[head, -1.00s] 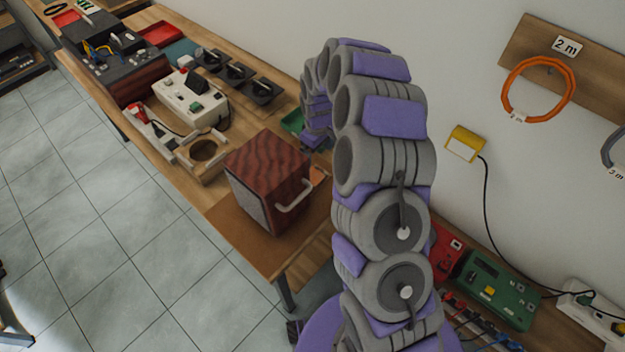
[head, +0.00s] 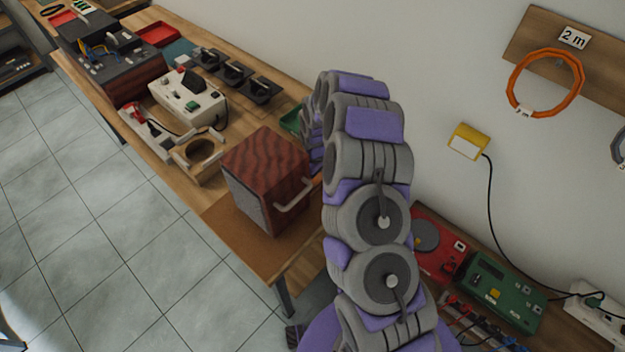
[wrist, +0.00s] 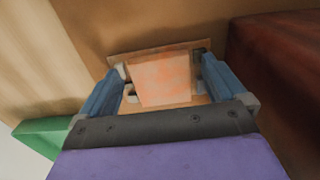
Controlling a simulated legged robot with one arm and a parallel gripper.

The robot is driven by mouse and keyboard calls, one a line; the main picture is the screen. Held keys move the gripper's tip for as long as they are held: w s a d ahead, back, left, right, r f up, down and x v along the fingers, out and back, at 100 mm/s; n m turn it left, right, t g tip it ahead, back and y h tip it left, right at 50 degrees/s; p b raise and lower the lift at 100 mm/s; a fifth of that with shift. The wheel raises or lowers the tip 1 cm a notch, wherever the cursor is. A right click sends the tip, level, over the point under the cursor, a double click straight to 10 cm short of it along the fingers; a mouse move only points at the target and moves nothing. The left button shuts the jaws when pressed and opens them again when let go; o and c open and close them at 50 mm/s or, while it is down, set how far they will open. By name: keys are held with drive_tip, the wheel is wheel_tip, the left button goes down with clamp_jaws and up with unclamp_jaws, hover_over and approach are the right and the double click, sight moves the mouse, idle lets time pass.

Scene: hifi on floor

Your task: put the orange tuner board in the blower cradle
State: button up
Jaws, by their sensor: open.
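In the wrist view the orange tuner board (wrist: 163,78) lies flat, pale orange, with small light and dark parts at its edges. My gripper (wrist: 160,72) is open, its two blue fingers on either side of the board; I cannot tell whether they touch it. In the head view my gripper and the board are hidden behind my arm and the wooden cabinet. A light wooden holder with a round hole (head: 184,158) stands on the bench left of the cabinet and may be the blower cradle; its hole looks empty.
The dark-red wooden cabinet (head: 256,170) with a metal handle stands close by, and also at right in the wrist view (wrist: 285,70). A green object (wrist: 42,135) lies at lower left. A white instrument (head: 190,100) and black stands (head: 235,74) are farther along the bench.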

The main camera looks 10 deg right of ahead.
drive_tip(key=shift+r, duration=0.1)
drive_tip(key=shift+c, duration=0.4)
drive_tip(key=c, duration=1.2)
